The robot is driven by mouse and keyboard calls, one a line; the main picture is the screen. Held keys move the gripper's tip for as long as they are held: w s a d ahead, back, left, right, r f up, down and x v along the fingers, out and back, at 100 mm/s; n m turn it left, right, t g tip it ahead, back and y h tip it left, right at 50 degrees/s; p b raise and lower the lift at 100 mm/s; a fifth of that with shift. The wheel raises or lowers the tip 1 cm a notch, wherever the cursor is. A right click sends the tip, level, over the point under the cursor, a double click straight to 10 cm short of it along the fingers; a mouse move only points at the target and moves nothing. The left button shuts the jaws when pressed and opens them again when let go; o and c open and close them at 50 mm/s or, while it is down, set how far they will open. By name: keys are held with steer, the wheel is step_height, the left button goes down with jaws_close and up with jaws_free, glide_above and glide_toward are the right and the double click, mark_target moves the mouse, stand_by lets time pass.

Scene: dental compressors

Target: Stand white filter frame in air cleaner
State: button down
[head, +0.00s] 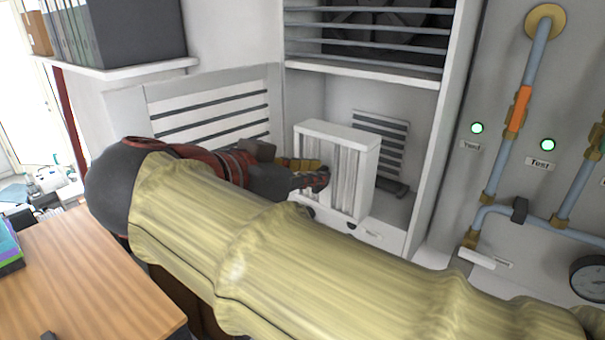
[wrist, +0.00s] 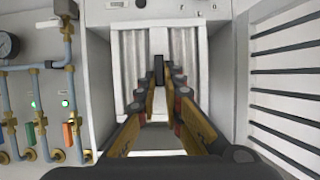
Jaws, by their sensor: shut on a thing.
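The white filter frame (head: 365,158), with pleated grey-white filling, stands roughly upright in the lower opening of the white air cleaner (head: 362,76). In the wrist view the frame (wrist: 201,28) fills the middle of the opening, between the air cleaner's side walls (wrist: 237,80). My gripper (head: 322,178) reaches in from the left at the frame's pleated face. In the wrist view my gripper (wrist: 160,78) has its fingers closed in on a dark part at the middle of the frame. My arm hides the frame's lower left, so its seating is hard to tell.
A louvred panel (head: 210,112) stands left of the opening, and a fan behind bars (head: 385,28) is above it. Blue pipes (head: 505,142) with valves and a gauge (head: 588,278) are on the right. A wooden desk (head: 80,285) is at the lower left.

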mark_target(327, 163)
steer(key=shift+w+d+p, duration=0.6)
steer(key=shift+w+d, duration=0.25)
steer(key=shift+w, duration=0.2)
steer(key=shift+w+d+p, duration=0.6)
steer(key=shift+w+d, duration=0.25)
steer(key=shift+w, duration=0.2)
steer(key=shift+b+x, duration=0.6)
steer(key=shift+x, duration=0.2)
steer(key=shift+w+d+b, duration=0.75)
steer(key=shift+w+d, duration=0.2)
steer(key=shift+w, duration=0.3)
steer(key=shift+s+a+f+b, duration=0.15)
steer(key=shift+f+b, duration=0.35)
steer(key=shift+b, duration=0.45)
steer(key=c, duration=2)
jaws_free()
steer(key=o, duration=0.4)
